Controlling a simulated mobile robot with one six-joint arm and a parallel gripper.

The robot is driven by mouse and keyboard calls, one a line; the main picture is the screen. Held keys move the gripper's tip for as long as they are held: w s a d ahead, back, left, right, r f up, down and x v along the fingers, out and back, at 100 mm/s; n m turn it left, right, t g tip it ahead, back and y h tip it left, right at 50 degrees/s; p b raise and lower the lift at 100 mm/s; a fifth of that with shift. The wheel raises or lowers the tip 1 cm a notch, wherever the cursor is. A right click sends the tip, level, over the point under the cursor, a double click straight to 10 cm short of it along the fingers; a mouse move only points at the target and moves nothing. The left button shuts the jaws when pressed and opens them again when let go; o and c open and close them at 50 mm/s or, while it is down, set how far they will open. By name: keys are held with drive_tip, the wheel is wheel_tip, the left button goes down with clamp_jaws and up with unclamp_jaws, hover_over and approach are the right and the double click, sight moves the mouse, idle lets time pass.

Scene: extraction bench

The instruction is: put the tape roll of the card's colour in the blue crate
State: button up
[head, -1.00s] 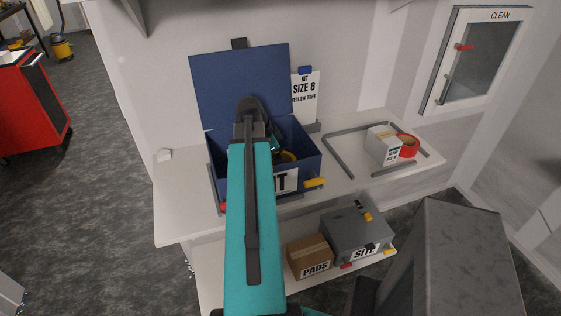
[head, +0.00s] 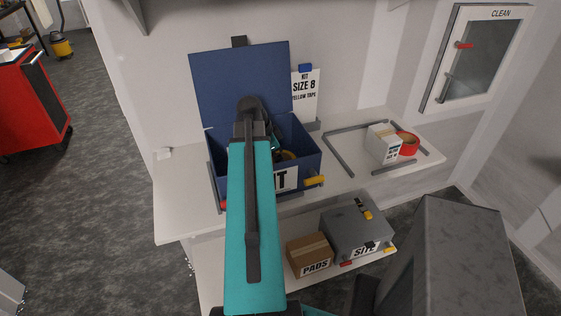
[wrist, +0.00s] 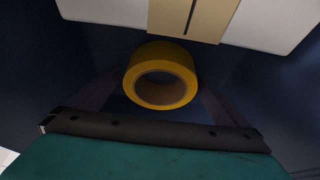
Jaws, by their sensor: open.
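The card (head: 305,92) behind the bench reads "KIT SIZE 8 YELLOW TAPE". The blue crate (head: 310,165) stands on the bench with its lid (head: 240,80) raised. A yellow tape roll (wrist: 160,62) is inside the crate, its hole facing the wrist camera; a small part of it shows in the head view (head: 288,155). My gripper (wrist: 160,80) is down in the crate and open, with a dark finger on each side of the roll. My arm hides much of the crate. A red tape roll (head: 408,144) is on the bench at the right.
A white carton (head: 382,143) stands beside the red roll inside a grey frame (head: 340,156). A white box with a tan strip (wrist: 185,18) lies at the top of the wrist view. A grey case (head: 357,230) and PADS carton (head: 309,256) sit on the lower shelf.

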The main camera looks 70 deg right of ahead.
drive_tip(key=b+v, duration=0.2)
drive_tip(key=v, duration=1)
drive_tip(key=shift+b, duration=0.4)
drive_tip(key=shift+r, duration=0.15)
idle(0.6)
